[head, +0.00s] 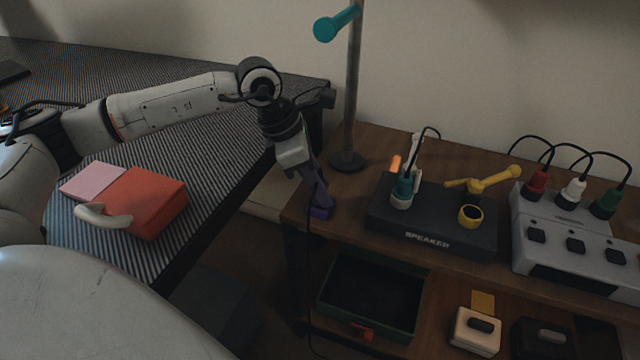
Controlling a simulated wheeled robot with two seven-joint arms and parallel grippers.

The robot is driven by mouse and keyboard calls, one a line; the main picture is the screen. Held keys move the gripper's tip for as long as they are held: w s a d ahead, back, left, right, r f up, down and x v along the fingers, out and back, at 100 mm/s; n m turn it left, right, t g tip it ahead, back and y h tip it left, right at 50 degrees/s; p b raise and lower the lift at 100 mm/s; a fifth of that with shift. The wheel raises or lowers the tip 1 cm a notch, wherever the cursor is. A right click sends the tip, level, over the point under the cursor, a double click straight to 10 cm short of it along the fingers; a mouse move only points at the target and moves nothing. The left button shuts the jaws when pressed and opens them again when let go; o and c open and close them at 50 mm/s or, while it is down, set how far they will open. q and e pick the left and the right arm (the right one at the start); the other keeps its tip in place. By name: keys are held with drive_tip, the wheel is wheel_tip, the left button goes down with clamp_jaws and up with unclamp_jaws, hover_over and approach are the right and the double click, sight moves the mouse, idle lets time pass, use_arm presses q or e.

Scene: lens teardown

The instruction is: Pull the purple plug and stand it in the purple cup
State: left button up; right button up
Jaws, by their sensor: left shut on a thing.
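My left gripper (315,190) points down over the left end of the brown bench and is shut on the purple plug. Its fingers hide most of the plug. A brighter purple piece (320,212) shows just below the fingertips, at the bench's left front corner. I cannot tell whether this piece is the plug's lower part or the purple cup, or whether the two touch. A thin dark cable (308,260) hangs from there down past the bench edge. No other purple cup is clear. My right gripper is not in view.
A grey metal pole (352,90) rises behind. A grey socket unit (570,240) stands farther right. A green-rimmed tray (372,328) sits below.

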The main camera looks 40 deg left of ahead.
use_arm(q)
drive_tip(key=shift+f, duration=0.2)
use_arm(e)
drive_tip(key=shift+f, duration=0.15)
use_arm(q)
drive_tip(key=o, duration=1.3)
drive_tip(key=shift+c, duration=0.2)
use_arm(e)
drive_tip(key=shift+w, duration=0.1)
use_arm(q)
drive_tip(key=shift+a+r, duration=0.15)
drive_tip(key=shift+r, duration=0.35)
drive_tip(key=p+v, duration=0.1)
drive_tip(key=v, duration=0.8)
drive_tip(key=shift+s+r+p, duration=0.15)
drive_tip(key=shift+s+p, duration=0.05)
drive_tip(key=shift+p, duration=0.15)
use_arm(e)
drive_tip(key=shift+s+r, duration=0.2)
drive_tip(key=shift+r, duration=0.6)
